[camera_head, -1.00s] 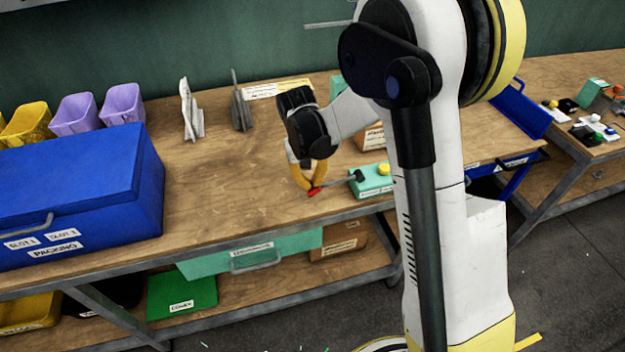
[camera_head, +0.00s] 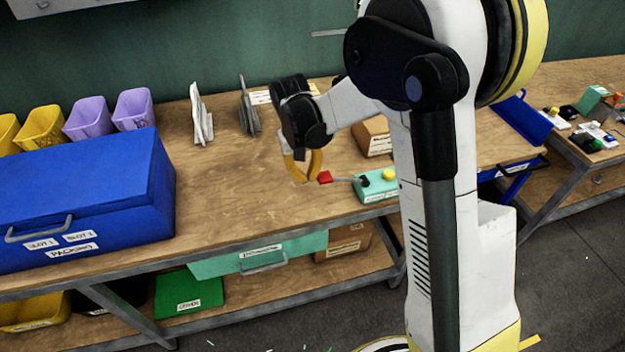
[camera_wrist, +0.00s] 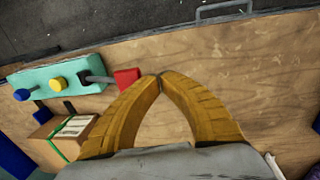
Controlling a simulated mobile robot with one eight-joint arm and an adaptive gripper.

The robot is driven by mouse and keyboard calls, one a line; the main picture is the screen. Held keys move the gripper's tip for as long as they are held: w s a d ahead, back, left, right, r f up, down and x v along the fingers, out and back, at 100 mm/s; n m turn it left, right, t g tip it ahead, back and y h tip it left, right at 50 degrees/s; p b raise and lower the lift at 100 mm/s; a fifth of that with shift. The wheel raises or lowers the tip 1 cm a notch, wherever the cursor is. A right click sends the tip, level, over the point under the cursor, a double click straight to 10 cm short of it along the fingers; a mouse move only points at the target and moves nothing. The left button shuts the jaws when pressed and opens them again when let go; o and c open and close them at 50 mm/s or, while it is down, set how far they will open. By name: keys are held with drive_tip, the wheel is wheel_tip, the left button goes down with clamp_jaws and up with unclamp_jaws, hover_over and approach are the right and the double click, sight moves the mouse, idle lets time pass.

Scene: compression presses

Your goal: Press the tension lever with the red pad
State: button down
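The tension lever is a thin grey arm (camera_head: 343,180) with a red pad (camera_head: 324,177) at its left end. It extends from a teal press base (camera_head: 378,192) on the workbench. In the wrist view the red pad (camera_wrist: 127,79) and the teal base (camera_wrist: 50,74) show at left. My gripper (camera_head: 304,178) is just left of the pad in the head view. Its yellow fingers meet at the tips in the wrist view (camera_wrist: 160,76), with nothing between them. The pad is close beside the tips; I cannot tell whether they touch. The lever looks roughly level.
The base carries a yellow knob (camera_head: 389,174); a blue knob (camera_wrist: 21,95) shows in the wrist view. A brown box (camera_head: 371,136) stands behind. A large blue case (camera_head: 75,200) is at left, with yellow and purple bins behind it. The bench between case and gripper is clear.

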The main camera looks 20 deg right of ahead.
wheel_tip(320, 180, up, 6)
drive_tip(key=a+p, duration=0.2)
drive_tip(key=shift+a+r, duration=0.25)
drive_tip(key=shift+a, duration=0.15)
